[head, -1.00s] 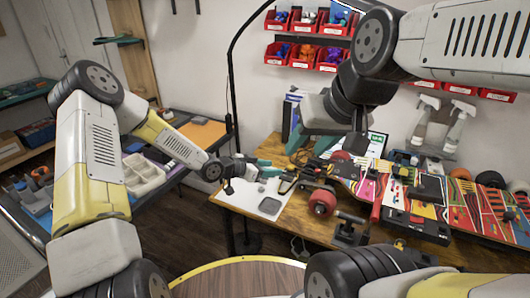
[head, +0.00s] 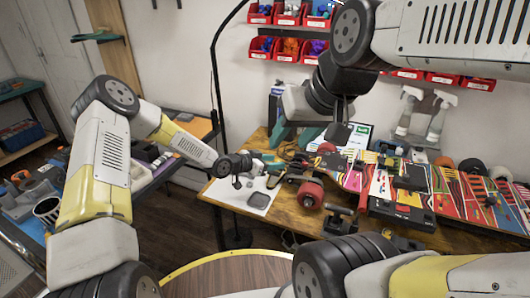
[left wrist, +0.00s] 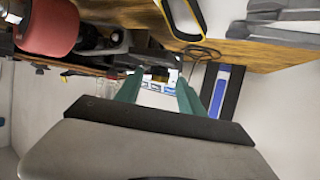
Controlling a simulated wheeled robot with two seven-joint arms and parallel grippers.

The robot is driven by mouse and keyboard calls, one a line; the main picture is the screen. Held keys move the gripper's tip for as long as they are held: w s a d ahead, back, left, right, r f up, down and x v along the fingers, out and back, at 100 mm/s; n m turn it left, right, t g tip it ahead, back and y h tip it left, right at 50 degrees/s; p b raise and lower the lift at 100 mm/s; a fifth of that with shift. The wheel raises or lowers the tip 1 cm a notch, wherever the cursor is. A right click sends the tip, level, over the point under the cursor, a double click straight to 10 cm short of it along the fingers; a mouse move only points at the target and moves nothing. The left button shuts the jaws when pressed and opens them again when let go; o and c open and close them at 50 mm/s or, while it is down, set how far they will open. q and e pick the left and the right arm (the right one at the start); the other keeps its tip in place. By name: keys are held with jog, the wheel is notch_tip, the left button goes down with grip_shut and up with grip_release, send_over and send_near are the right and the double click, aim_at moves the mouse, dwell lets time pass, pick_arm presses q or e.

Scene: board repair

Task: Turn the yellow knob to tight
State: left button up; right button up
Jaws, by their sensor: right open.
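A skateboard with a colourful deck (head: 465,199) lies underside up on the wooden bench. A red wheel (head: 311,195) on its truck faces me; it also shows in the left wrist view (left wrist: 47,27). My left gripper (head: 272,163) is beside the truck end, its teal fingers pointing right. In the left wrist view, the fingers (left wrist: 160,80) are apart. My right gripper (head: 300,136) is open and empty, above the back of the bench.
A white sheet (head: 240,196) with a grey tray (head: 258,201) lies at the bench's left end. A dark metal part (head: 341,221) stands at the front edge. A second table stands left.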

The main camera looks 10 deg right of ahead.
pick_arm(q)
grip_shut()
jog(key=shift+s+d+r+n+t, duration=0.1)
jog(key=shift+s+d+n+t, duration=0.15)
jog(key=shift+n+t, duration=0.35)
jog(key=shift+s+d+n+t+y, duration=0.1)
jog(key=shift+n+t+y, duration=0.4)
jog(key=shift+y, duration=0.1)
jog(key=shift+n+t+y, duration=0.3)
jog(key=shift+n+t, duration=0.1)
jog(key=shift+n, duration=0.1)
jog(key=shift+o, duration=0.5)
grip_release()
jog(key=shift+a, duration=0.25)
